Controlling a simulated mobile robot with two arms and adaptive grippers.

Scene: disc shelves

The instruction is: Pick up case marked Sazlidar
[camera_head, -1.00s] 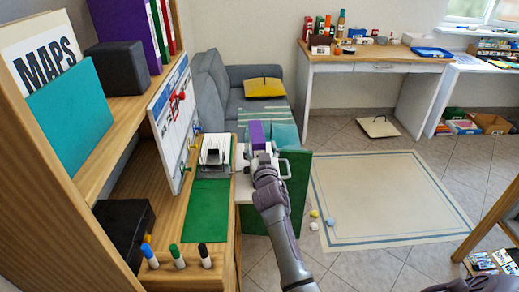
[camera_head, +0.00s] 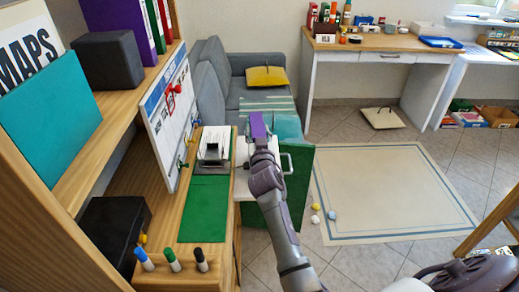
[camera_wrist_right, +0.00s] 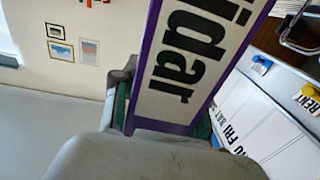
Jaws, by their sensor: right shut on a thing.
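The purple case (camera_head: 257,125) with a white label is held upright by my right gripper (camera_head: 261,147), above the open green-and-white drawer or door beside the shelf. In the right wrist view the case (camera_wrist_right: 190,55) fills the upper middle, and its label shows large dark letters ending in "idar"; the start is cut off. My right gripper (camera_wrist_right: 165,115) is shut on its lower end, with dark green finger pads beside it. My left gripper is not in view.
A rack with white cases (camera_head: 213,147) stands on the wooden desk behind a green mat (camera_head: 203,205). A whiteboard (camera_head: 171,115) leans at the left. A green panel (camera_head: 292,185) stands open at the right.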

